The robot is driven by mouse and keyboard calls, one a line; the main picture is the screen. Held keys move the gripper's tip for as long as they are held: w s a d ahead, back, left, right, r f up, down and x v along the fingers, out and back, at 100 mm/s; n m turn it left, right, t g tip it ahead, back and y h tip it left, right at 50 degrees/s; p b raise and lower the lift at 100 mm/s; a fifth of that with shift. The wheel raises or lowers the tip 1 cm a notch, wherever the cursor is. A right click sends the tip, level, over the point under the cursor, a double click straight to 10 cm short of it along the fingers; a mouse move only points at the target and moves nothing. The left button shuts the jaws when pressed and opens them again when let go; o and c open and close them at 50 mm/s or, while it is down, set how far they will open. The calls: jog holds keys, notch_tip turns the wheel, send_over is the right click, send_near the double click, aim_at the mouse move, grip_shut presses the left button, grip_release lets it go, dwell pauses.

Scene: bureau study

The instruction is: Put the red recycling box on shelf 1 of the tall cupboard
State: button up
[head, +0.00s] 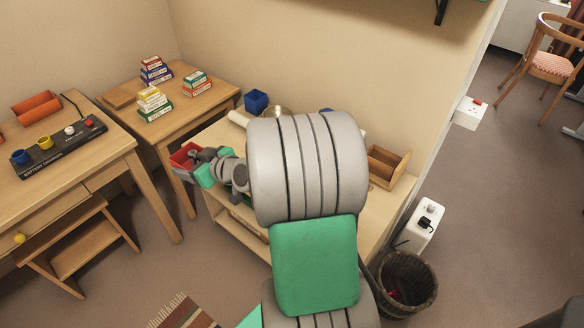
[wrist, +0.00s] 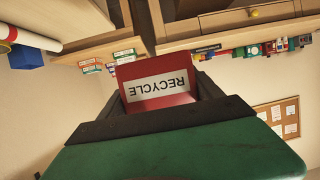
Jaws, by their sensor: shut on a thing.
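The red recycling box (head: 186,157) is held off the floor at the far end of my arm, left of the low wooden shelf unit. In the wrist view its red front with a white "RECYCLE" label (wrist: 158,88) appears upside down between my dark fingers. My gripper (head: 202,165) is shut on the box; my arm hides part of the grip in the head view. The wrist view shows my gripper (wrist: 165,98) close up. I cannot make out a tall cupboard or its shelf 1 in either view.
A low shelf unit (head: 222,208) stands along the wall, with a blue bin (head: 256,101) and wooden tray (head: 388,167) on top. A side table (head: 209,72) carries several small boxes. A desk (head: 98,160), step stool (head: 83,250) and wastebasket (head: 407,275) stand nearby. Open floor lies at right.

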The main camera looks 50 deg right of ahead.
jog(key=s+d+f+m+h+b, duration=0.2)
jog(key=d+f+b, duration=0.3)
jog(key=d, duration=0.7)
jog(key=s+d+f+m+h+b, duration=0.15)
jog(key=d+f+b, duration=0.25)
jog(key=d+b, duration=0.5)
jog(key=s+d+f+m+h+b, duration=0.2)
jog(key=d+f+h+b, duration=0.15)
jog(key=d, duration=1.05)
jog(key=shift+y, duration=0.3)
jog(key=f+b, duration=0.1)
jog(key=f, duration=0.2)
jog(key=f+b, duration=0.1)
jog(key=f, duration=0.2)
jog(key=f+b, duration=0.1)
jog(key=f, duration=0.3)
jog(key=shift+w+a+b, duration=0.2)
jog(key=shift+w+b, duration=0.05)
jog(key=shift+b, duration=0.05)
jog(key=o, duration=0.9)
jog(key=shift+f+g, duration=0.1)
jog(key=shift+g, duration=0.2)
jog(key=o, duration=0.5)
